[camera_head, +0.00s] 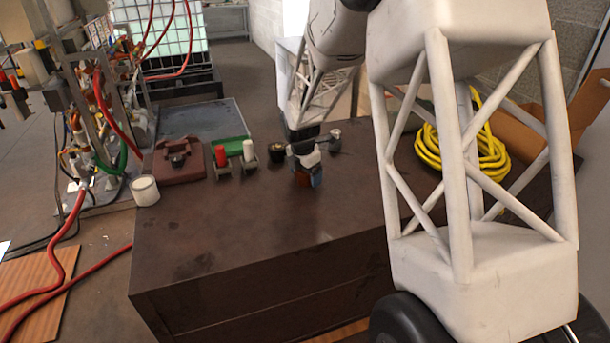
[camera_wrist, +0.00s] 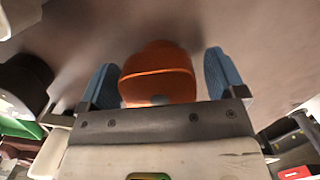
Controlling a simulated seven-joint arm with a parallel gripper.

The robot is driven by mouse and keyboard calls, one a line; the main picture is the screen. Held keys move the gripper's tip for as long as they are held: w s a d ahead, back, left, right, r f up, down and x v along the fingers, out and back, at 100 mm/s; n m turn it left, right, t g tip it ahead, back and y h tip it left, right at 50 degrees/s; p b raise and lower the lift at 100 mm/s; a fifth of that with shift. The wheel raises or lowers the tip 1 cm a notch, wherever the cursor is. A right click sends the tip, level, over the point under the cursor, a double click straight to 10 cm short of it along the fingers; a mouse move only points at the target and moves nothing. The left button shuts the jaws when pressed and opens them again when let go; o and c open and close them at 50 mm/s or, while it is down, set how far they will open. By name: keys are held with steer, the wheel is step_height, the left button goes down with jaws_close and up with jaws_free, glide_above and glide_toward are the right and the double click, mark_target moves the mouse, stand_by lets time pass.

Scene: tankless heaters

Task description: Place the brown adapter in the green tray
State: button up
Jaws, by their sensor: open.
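The brown adapter (camera_wrist: 158,72), orange-brown and rounded, stands on the dark table between my gripper's two blue fingers in the wrist view. A little of the brown adapter (camera_head: 301,180) shows beneath the gripper in the head view. My gripper (camera_wrist: 161,78) is open, with one finger on each side of the adapter and a visible gap at the right. In the head view my gripper (camera_head: 309,176) is low over the table and hides most of the adapter.
Two small holders with a red cylinder (camera_head: 221,157) and a white cylinder (camera_head: 248,151) stand before the tray. A dark round cup (camera_head: 276,153) is left of my gripper. A reddish-brown block (camera_head: 178,161) and white cup (camera_head: 145,191) are farther left. The front tabletop is clear.

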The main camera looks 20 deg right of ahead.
steer(key=c, duration=1.4)
steer(key=shift+r, duration=0.15)
steer(key=shift+r, duration=0.8)
steer(key=shift+s+r, duration=0.15)
steer(key=shift+r, duration=0.8)
steer(key=s, duration=0.5)
steer(key=s+a, duration=0.1)
steer(key=s, duration=0.4)
steer(key=s+a+r, duration=0.1)
steer(key=s, duration=0.4)
steer(key=shift+s+a+r, duration=0.1)
steer(key=shift+s+a, duration=0.15)
